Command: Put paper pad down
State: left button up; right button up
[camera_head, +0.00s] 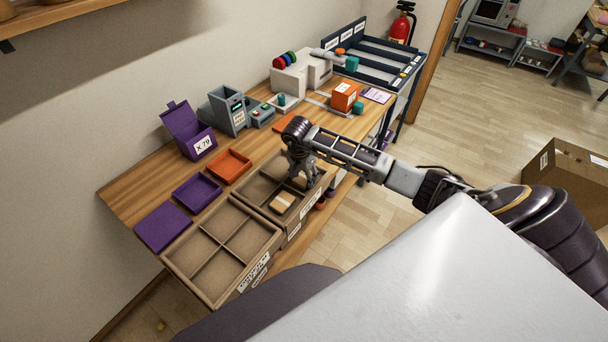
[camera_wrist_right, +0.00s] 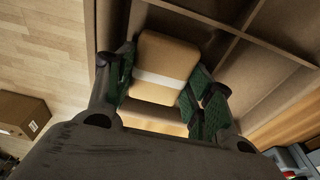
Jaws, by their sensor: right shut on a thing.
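The paper pad (camera_wrist_right: 165,62) is a tan block with a white band, between the fingers of my right gripper (camera_wrist_right: 165,85) in the right wrist view. The gripper is shut on it. In the head view my right gripper (camera_head: 302,178) points down over the brown divided box, and the pad (camera_head: 283,202) shows at a front compartment of that box. I cannot tell whether the pad touches the box floor. My left gripper is not in view.
The divided box (camera_head: 258,186) stands at the table's front edge beside another divided box (camera_head: 221,244), whose compartments look empty. An orange tray (camera_head: 230,165), purple trays (camera_head: 197,191) and a purple bin (camera_head: 188,131) stand behind. Grey machines (camera_head: 227,110) are farther back.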

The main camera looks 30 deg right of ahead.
aim_at(302, 179)
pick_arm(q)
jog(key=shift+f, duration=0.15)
pick_arm(e)
jog(key=shift+f, duration=0.15)
jog(key=o, duration=0.5)
jog(key=shift+r, duration=0.3)
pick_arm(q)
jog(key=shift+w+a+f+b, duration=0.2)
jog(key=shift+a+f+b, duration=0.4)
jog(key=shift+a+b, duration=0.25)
pick_arm(e)
jog(key=r, duration=0.4)
jog(key=a+r, duration=0.1)
jog(key=r, duration=0.6)
jog(key=shift+s+a+r, duration=0.3)
jog(key=shift+a, duration=0.05)
